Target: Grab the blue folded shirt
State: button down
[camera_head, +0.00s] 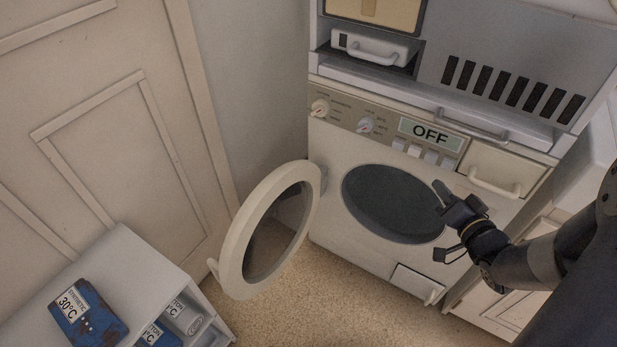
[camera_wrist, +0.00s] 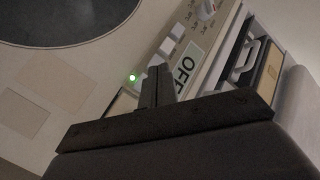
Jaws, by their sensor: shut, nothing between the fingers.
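A blue folded shirt (camera_head: 88,315) with dark reddish stains and a white "30°C" label lies on top of the white shelf unit at the lower left of the head view. A second blue folded item (camera_head: 158,335) with a white label shows in the shelf opening below it, partly cut off by the frame. My gripper (camera_head: 440,190) is shut and empty, in front of the washing machine near the right edge of its round opening, far from the blue items. In the wrist view its closed fingers (camera_wrist: 157,84) point toward the machine's control panel. No shirt shows there.
The washing machine (camera_head: 335,215) has its round door (camera_head: 238,250) swung open to the left, between my gripper and the shelf unit (camera_head: 130,250). Its display (camera_head: 432,133) reads "OFF". A pale rolled item (camera_head: 187,318) sits in the shelf. A drawer (camera_head: 375,48) above is partly open.

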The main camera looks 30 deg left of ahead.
aim_at(84, 317)
jog(key=u, duration=3.25)
jog(key=i+j+z, duration=0.15)
jog(key=j+z, duration=1.3)
